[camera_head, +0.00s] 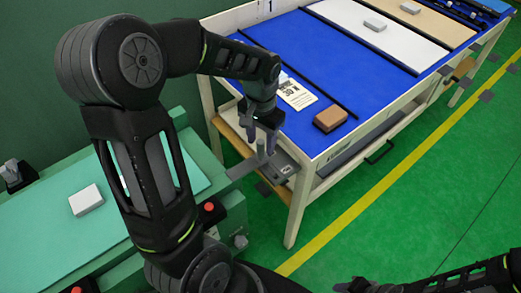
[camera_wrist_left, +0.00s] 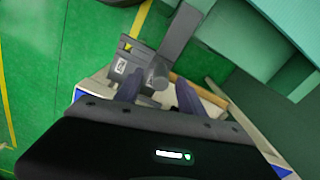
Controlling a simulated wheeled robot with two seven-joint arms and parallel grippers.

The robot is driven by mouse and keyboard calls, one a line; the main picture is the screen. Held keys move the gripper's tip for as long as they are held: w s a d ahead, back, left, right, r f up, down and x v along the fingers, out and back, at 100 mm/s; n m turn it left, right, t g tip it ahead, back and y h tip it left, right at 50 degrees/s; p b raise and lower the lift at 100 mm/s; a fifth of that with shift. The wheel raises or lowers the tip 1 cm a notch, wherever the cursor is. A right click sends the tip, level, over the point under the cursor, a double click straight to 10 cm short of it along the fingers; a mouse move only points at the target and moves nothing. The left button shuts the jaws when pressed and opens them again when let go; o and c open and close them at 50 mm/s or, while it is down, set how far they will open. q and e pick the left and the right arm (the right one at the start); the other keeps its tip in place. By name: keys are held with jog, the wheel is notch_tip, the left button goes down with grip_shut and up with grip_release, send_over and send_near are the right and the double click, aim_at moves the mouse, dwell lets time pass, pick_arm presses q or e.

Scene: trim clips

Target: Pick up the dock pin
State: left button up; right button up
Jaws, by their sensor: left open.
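The dock pin (camera_head: 262,152) looks like a short grey upright post on a grey dock plate (camera_head: 283,168) at the blue table's near left corner. In the left wrist view the pin's round grey end (camera_wrist_left: 157,74) shows between my fingers. My left gripper (camera_head: 264,132) points down just above the pin, with its fingers apart. In the left wrist view the fingers of my left gripper (camera_wrist_left: 158,90) stand on either side of the pin, with no clear contact. My right arm shows at the lower right edge; its jaws are not clear.
The blue-topped table (camera_head: 292,58) holds a brown block (camera_head: 330,118), a printed card (camera_head: 296,94) and pale blocks farther back. A green bench (camera_head: 50,225) with a white block (camera_head: 86,200) stands at left. Green floor (camera_head: 430,200) is open at right.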

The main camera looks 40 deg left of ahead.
aim_at(261, 149)
pick_arm(q)
notch_tip(261, 149, down, 4)
jog(key=shift+r, duration=0.1)
jog(key=shift+c, duration=0.2)
dwell(0.4)
grip_shut()
dwell(0.4)
